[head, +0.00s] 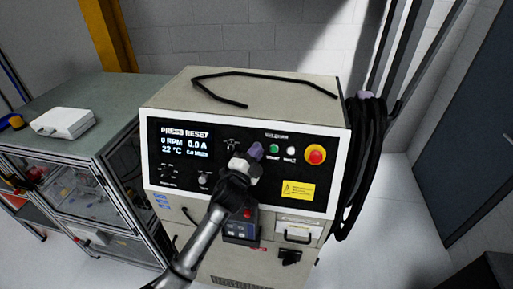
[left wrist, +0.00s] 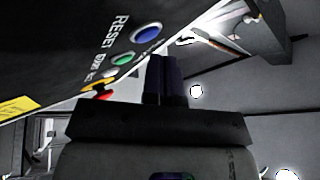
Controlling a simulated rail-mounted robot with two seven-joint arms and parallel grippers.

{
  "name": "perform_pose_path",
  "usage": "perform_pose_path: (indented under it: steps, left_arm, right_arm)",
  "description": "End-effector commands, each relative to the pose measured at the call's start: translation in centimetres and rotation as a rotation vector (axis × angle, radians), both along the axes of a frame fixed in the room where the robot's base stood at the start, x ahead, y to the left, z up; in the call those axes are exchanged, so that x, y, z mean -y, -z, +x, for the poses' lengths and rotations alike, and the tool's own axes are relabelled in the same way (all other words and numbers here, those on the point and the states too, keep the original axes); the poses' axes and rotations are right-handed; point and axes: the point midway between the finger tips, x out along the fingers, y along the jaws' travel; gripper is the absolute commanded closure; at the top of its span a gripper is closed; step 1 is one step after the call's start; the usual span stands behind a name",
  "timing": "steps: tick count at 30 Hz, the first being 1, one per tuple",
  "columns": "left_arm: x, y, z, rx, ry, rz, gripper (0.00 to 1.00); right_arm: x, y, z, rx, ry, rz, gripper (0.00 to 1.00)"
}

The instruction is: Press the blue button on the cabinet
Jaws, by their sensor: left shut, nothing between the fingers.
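The cabinet (head: 165,112) has a black front panel with a display reading "PRESS RESET". The blue button (left wrist: 147,34) shows in the left wrist view, beside the "RESET" lettering, at the end of a row with a green button (left wrist: 123,59). In the head view the blue button is hidden behind my left gripper (head: 256,150). That gripper is shut and empty, its purple fingertips in front of the panel just left of the green button (head: 274,148). In the left wrist view the fingertips (left wrist: 165,60) are just below the blue button. Contact cannot be told. My right gripper is not in view.
A white button (head: 291,150) and a red emergency stop (head: 316,154) sit right of the green button. Black cables (head: 360,150) hang on the cabinet's right side. A bench (head: 90,95) with a white box (head: 62,123) stands at left.

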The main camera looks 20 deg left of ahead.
Motion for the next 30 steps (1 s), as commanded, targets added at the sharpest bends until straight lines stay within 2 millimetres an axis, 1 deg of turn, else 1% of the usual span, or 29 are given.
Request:
perform_pose_path:
  steps: [17,25,30]
  left_arm:
    - [-0.01,0.04,0.03,0.0,0.0,0.0,1.0]
    - [-0.1,0.4,0.66,0.001,0.0,0.0,1.0]
    - [-0.13,0.38,0.83,0.0,0.0,0.0,1.0]
  right_arm:
    - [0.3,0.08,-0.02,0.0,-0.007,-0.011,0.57]
    - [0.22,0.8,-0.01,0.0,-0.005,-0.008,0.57]
    - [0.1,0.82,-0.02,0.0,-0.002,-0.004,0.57]
